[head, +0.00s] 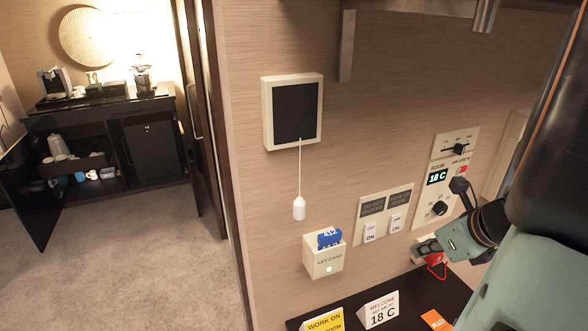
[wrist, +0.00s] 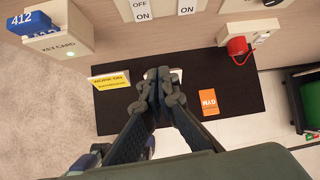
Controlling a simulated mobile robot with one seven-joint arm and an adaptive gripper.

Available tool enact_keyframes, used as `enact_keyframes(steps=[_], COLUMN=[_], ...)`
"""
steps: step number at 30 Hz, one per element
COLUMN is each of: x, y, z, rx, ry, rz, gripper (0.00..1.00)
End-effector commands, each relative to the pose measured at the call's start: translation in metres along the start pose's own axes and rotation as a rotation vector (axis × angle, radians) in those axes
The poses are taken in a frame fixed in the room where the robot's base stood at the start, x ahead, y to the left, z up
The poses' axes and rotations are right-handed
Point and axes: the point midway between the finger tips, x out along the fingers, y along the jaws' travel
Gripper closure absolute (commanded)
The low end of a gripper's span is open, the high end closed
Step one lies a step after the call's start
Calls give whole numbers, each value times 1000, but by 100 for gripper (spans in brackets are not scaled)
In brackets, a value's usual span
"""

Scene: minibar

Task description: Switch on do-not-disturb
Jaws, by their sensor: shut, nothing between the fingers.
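The switch panel (head: 385,215) is on the wall, with two dark label plates above two white rocker switches. The left label appears to read do not disturb. Its switch (head: 370,232) is marked ON at the bottom; its lower part also shows at the top of the wrist view (wrist: 141,10). The other switch (head: 396,223) is just to its right. Both label plates look dark. My gripper (wrist: 158,76) is shut and empty, over the dark shelf and apart from the switches. In the head view it comes in from the right, below and right of the panel.
A key card holder (head: 324,257) with a blue card is left of the panel. A thermostat (head: 439,190) is to the right, with a red item (wrist: 238,48) below it. Signs (head: 381,309) stand on the shelf (wrist: 205,68). A pull cord (head: 299,208) hangs left.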

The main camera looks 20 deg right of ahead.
Motion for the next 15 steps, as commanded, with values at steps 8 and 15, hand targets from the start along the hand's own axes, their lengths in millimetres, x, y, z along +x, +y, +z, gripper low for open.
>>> enact_keyframes(steps=[8,15], x=[16,55], y=[18,20], z=[21,21], rx=[125,121], ry=[-57,-56], rz=[50,48], gripper=[100,100])
